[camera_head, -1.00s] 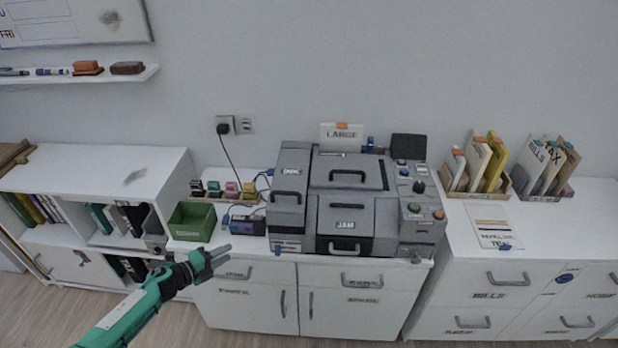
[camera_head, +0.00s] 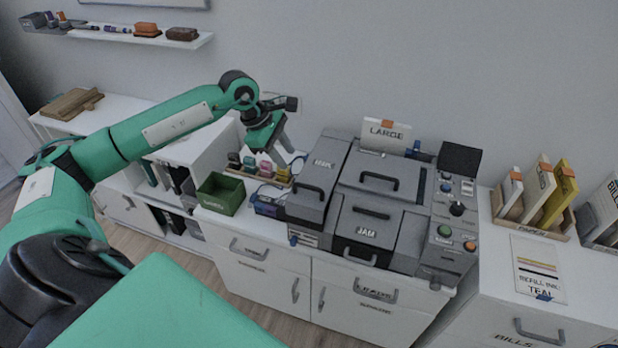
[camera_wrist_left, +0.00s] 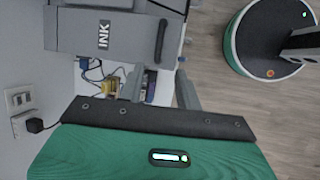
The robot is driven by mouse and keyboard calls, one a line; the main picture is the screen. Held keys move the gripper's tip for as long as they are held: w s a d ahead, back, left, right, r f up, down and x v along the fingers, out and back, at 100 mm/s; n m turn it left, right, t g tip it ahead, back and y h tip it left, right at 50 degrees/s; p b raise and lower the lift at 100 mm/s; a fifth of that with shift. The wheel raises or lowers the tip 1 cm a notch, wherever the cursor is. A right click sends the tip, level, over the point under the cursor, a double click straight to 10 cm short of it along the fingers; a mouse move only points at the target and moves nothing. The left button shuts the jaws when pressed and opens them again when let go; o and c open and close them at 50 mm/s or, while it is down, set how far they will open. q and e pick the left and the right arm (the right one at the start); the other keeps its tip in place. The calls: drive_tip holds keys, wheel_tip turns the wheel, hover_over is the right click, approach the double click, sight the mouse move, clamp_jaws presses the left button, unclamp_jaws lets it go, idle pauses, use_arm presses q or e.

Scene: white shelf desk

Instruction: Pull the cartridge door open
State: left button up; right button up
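The grey cartridge door marked INK (camera_head: 328,166) is the left part of the grey machine. It looks closed, and its dark bar handle (camera_head: 308,189) faces the front. In the left wrist view the INK door (camera_wrist_left: 85,32) and its handle (camera_wrist_left: 161,40) show at the top. My left gripper (camera_head: 281,152) is above and to the left of the door, over the row of coloured cartridges (camera_head: 262,168). Its two fingers (camera_wrist_left: 160,76) are spread with nothing held between them, apart from the handle. My right gripper is not in view.
A green bin (camera_head: 221,194) stands left of the machine. A second door marked JAM (camera_head: 372,230) and a button panel (camera_head: 450,225) are to its right. A card marked LARGE (camera_head: 386,135) stands behind it. A plug and cable (camera_wrist_left: 36,125) are on the wall.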

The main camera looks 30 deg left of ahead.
sight(304, 186)
use_arm(q)
drive_tip(key=p+x, duration=0.3)
drive_tip(key=x, duration=0.7)
drive_tip(key=shift+d+r, duration=0.1)
drive_tip(key=shift+d, duration=0.05)
drive_tip(key=shift+x, duration=0.8)
drive_tip(key=shift+c, duration=0.2)
clamp_jaws()
